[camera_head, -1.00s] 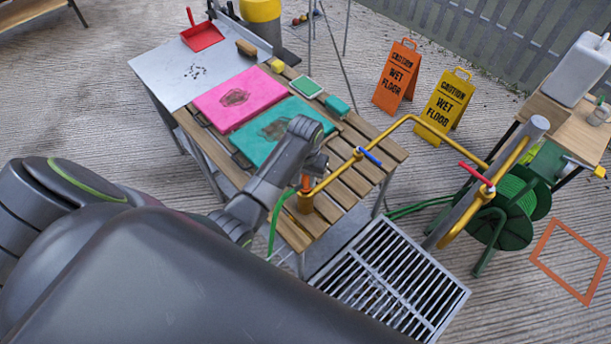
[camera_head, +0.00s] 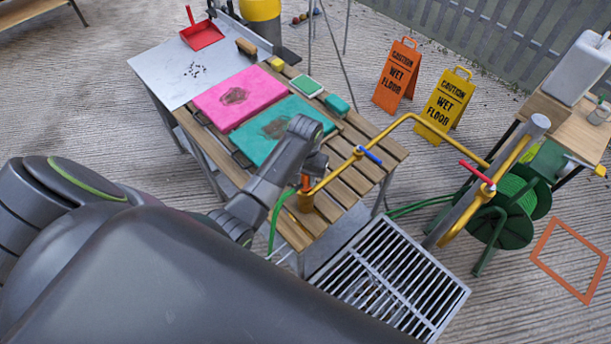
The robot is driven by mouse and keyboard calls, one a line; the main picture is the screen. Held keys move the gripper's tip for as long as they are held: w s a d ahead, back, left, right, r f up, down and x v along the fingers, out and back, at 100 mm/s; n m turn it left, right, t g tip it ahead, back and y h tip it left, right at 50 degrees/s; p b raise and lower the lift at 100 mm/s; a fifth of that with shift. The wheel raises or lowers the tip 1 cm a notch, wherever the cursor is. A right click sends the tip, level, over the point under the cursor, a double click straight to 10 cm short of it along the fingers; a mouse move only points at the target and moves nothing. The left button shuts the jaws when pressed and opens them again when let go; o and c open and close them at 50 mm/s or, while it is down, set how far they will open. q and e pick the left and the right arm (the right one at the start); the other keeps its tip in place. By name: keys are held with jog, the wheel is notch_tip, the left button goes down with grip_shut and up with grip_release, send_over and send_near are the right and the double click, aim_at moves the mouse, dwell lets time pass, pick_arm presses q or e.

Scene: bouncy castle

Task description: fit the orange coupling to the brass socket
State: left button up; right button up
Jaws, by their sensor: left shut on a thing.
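My left gripper (camera_head: 312,168) is above the slatted table's front part, shut on the orange coupling (camera_head: 306,184). Only a small part of the coupling shows below the jaws. The green hose (camera_head: 274,228) hangs down close by on the left. Right under the coupling is a brass-brown cylinder (camera_head: 305,203) at the end of the yellow pipe (camera_head: 333,175), which looks like the brass socket. From this angle I cannot tell whether coupling and socket touch. My right gripper is not in view.
A blue-handled valve (camera_head: 368,156) and a red-handled valve (camera_head: 477,176) sit on the pipework. Pink (camera_head: 240,97) and teal (camera_head: 262,140) pads lie on the table. A metal grate (camera_head: 392,282) and hose reel (camera_head: 510,212) are to the right.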

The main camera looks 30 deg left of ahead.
pick_arm(q)
jog(key=shift+f+b, duration=0.5)
jog(key=shift+f, duration=0.5)
dwell(0.3)
jog(key=o, duration=1)
jog(key=shift+r, duration=0.1)
